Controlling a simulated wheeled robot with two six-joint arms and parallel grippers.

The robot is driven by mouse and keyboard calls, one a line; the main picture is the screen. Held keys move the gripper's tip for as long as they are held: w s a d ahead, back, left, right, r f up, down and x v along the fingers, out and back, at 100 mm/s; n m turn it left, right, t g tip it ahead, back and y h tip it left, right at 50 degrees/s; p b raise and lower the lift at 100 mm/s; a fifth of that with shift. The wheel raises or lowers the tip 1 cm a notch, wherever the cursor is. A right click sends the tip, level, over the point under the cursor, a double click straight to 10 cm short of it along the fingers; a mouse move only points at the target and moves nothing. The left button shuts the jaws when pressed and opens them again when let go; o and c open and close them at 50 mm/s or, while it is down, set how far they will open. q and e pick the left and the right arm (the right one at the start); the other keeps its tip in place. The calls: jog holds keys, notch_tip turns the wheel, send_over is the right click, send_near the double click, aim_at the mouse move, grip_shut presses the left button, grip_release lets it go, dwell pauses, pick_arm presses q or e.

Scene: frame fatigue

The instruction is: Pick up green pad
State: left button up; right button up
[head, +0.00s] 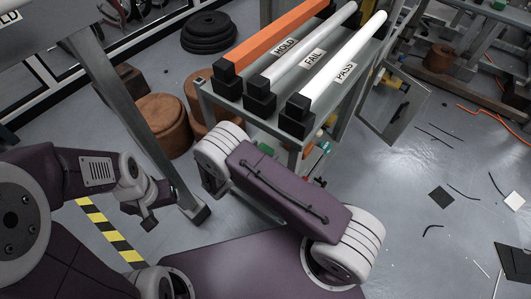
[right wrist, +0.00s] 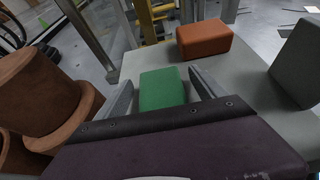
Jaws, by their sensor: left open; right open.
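The green pad (right wrist: 162,88) lies on a pale grey shelf (right wrist: 145,60) in the right wrist view. My right gripper (right wrist: 161,92) is open, with one finger on each side of the pad. I cannot tell whether the fingers touch it. In the head view my right arm hides most of that gripper and the shelf around it. My left gripper (head: 152,203) is open and empty, low at the left in the head view, well away from the pad.
An orange block (right wrist: 203,40) and a grey block (right wrist: 299,62) sit on the same shelf. Brown round stools (head: 163,122) stand left of the rack. Dark scraps litter the floor at right.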

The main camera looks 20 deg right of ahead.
jog(key=shift+a+r, duration=0.1)
jog(key=shift+r, duration=0.05)
jog(key=shift+c, duration=0.7)
jog(key=c, duration=1.3)
pick_arm(q)
jog(key=shift+s, duration=0.1)
jog(key=shift+r, duration=0.15)
pick_arm(e)
jog(key=shift+r, duration=0.1)
